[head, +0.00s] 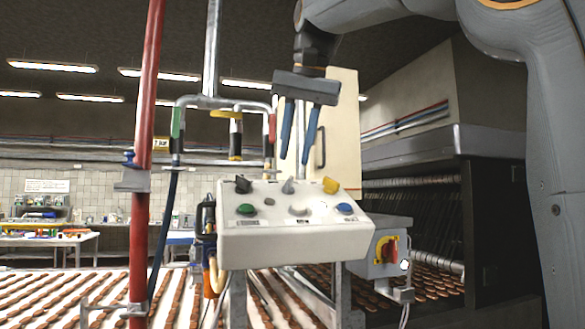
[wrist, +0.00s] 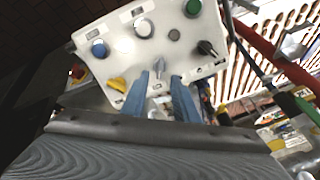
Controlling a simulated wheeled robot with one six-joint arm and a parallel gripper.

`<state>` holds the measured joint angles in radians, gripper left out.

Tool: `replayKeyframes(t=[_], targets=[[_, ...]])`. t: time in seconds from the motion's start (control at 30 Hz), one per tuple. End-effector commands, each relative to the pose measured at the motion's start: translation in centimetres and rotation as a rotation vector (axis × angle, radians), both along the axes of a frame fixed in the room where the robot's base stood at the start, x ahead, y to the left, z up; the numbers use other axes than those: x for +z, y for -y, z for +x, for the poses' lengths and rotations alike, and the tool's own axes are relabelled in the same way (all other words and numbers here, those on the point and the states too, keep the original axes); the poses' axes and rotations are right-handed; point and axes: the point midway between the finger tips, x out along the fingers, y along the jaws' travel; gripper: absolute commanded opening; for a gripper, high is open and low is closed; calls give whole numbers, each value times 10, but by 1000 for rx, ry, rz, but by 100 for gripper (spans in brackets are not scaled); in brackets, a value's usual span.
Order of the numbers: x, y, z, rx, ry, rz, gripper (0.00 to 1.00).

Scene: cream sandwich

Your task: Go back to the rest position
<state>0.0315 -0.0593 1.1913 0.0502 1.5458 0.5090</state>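My gripper (head: 294,160) hangs from my arm, fingers pointing down, above the white control panel (head: 275,240). Its two blue fingers are apart with nothing between them. The grey lever knob (head: 288,186) stands just below the fingertips, with a gap showing in the head view. In the wrist view my gripper (wrist: 159,78) is again open, and the grey lever knob (wrist: 159,67) shows beyond and between the fingertips. The panel also carries a black knob (head: 243,184), a yellow knob (head: 330,185), a green button (head: 246,210) and a blue button (head: 345,208).
A red pipe (head: 140,200) stands left of the panel, and handled pipes (head: 222,102) rise behind it. A grey box with a red switch (head: 390,249) is at lower right. Conveyors with brown biscuits (head: 50,300) lie below. A dark machine (head: 490,230) stands at right.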

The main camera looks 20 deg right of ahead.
Motion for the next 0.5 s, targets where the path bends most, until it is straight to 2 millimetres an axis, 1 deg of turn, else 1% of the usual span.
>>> replayKeyframes(t=[0.1, 0.2, 0.5], targets=[[12, 1, -5, 0, 1, 0, 27], [17, 1, -8, 0, 1, 0, 27], [18, 1, -9, 0, 0, 0, 27]])
